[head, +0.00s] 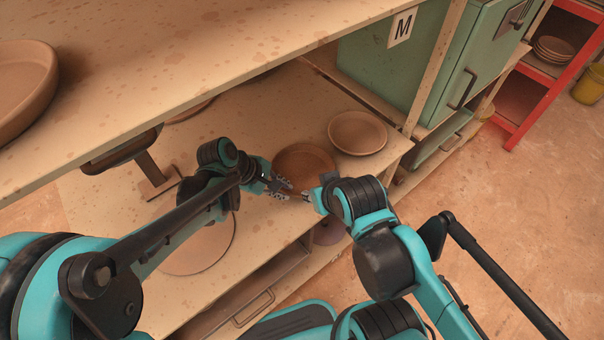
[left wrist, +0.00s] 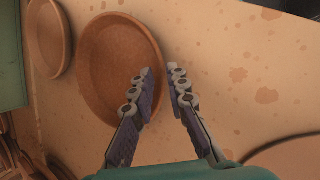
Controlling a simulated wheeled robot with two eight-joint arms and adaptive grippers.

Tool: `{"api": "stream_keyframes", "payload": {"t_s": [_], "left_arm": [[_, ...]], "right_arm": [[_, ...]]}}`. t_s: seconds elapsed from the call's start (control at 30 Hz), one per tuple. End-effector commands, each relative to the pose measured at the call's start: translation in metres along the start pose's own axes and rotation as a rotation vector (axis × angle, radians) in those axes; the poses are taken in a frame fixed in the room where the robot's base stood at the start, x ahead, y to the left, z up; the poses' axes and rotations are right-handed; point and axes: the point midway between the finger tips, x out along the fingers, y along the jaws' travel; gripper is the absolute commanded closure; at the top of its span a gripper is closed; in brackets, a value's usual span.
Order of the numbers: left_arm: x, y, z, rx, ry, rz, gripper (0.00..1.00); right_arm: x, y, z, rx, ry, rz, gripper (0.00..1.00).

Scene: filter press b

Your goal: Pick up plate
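A brown round plate (head: 303,160) lies on the lower shelf; it fills the left middle of the left wrist view (left wrist: 112,70). A lighter plate (head: 357,132) lies beside it to the right, also at the left edge of the left wrist view (left wrist: 46,38). My left gripper (head: 279,188) is open at the brown plate's near edge. In the left wrist view its fingers (left wrist: 160,78) straddle the rim, one over the plate and one outside; contact is unclear. My right gripper (head: 307,196) is close to the same edge, its fingers mostly hidden.
An upper shelf (head: 190,50) with a large dish (head: 22,85) overhangs the lower shelf (head: 270,115). A round board (head: 200,250) lies near my left arm, and a dark stand (head: 150,165) is behind it. A green cabinet (head: 400,65) and red rack (head: 545,85) stand at right.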

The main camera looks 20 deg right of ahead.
Motion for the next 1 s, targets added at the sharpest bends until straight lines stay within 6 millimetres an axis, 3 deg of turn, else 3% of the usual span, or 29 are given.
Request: {"api": "stream_keyframes", "payload": {"t_s": [0.03,0.2,0.4,0.47,1.0], "left_arm": [[0.013,-0.001,-0.002,0.002,-0.001,-0.001,0.85],[0.031,0.0,-0.002,0.001,0.0,0.0,0.85],[0.03,0.001,-0.001,0.001,0.001,0.001,0.85],[0.03,0.001,-0.001,0.001,0.001,0.001,1.0],[0.023,0.004,0.002,0.001,0.001,0.001,1.0]], "right_arm": [[0.008,0.0,0.006,0.0,0.0,0.0,0.67],[0.013,0.0,0.009,0.0,0.0,0.0,0.67],[0.012,0.0,0.008,0.0,0.0,0.0,0.67],[0.011,0.0,0.008,0.0,0.0,0.0,0.67],[0.008,0.0,0.006,0.0,0.0,0.0,0.67]]}}
